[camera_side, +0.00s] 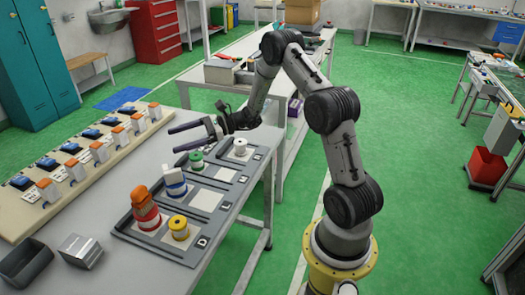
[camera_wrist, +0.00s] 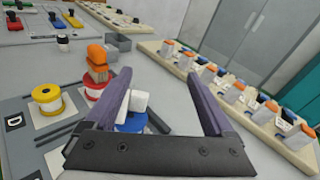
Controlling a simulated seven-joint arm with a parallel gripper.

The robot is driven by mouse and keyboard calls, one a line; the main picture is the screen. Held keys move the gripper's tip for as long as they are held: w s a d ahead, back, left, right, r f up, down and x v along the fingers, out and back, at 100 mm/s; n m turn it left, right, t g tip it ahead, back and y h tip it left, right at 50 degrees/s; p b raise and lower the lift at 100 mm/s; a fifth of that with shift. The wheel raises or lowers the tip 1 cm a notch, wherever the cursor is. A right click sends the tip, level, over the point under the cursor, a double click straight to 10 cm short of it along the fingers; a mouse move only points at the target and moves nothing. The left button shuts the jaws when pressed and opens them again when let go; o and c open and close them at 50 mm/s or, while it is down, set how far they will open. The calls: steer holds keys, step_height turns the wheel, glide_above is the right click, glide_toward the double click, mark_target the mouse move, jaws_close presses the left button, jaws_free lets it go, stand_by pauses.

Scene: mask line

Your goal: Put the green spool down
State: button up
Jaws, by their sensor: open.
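The green spool (camera_side: 196,160) stands upright on the grey tray (camera_side: 150,248), near its far end, with a white top. It is not seen in the wrist view. My gripper (camera_side: 173,140) is open and empty, above and apart from the green spool, with its fingers pointing left. In the wrist view its two purple-grey fingers (camera_wrist: 157,78) are spread wide with nothing held between them.
The tray also holds a red spool (camera_side: 147,218) under an orange block, a blue spool (camera_side: 176,189) under a white block, a yellow spool (camera_side: 179,228) and a white spool (camera_side: 240,147). Bare pale pads (camera_side: 206,201) lie between. A switch rail (camera_side: 90,175) runs along the left.

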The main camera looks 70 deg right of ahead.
steer(key=s+a+r+n+g+h, duration=0.1)
steer(key=s+a+r+n+g, duration=0.4)
steer(key=s+a+n, duration=0.25)
steer(key=s+a+r+n+g+h, duration=0.1)
steer(key=s+a+r+n+g, duration=0.4)
steer(key=s+a, duration=0.4)
steer(key=s+d+r+n+t+h, duration=0.1)
steer(key=s+d+n+t+h, duration=0.2)
steer(key=s+n+h, duration=0.6)
steer(key=s+d+n, duration=0.1)
steer(key=s+n, duration=0.2)
steer(key=s, duration=0.4)
steer(key=shift+d, duration=0.15)
steer(key=shift+s+d+r+n, duration=0.15)
steer(key=shift+d+n, duration=0.15)
steer(key=shift+n, duration=0.15)
